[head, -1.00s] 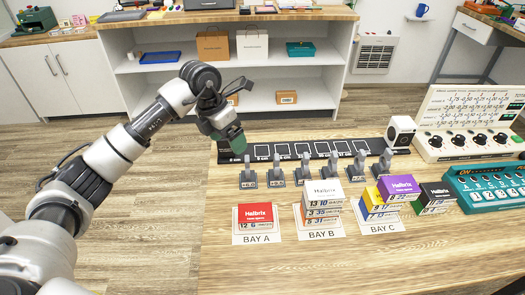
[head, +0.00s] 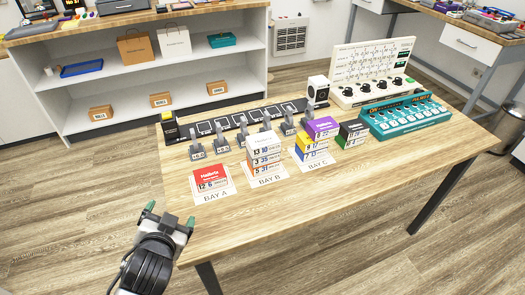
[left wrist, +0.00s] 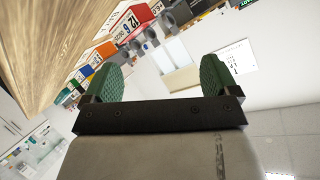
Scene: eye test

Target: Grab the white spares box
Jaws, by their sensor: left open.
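My left gripper (head: 170,214) is beyond the table's front left corner, well apart from the stack. Its green fingers are spread, and in the left wrist view the gap between them (left wrist: 158,78) holds nothing. A red-topped box (left wrist: 126,24) shows beyond them there; I cannot make out the white box in that view. My right gripper is not in view.
The red box (head: 211,179) sits in Bay A. Bay C holds a purple-topped stack (head: 320,130), with a dark box (head: 352,132) to its right. Grey upright clips (head: 222,142) stand behind the bays. A teal panel (head: 405,117) is at the right. The front tabletop is bare.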

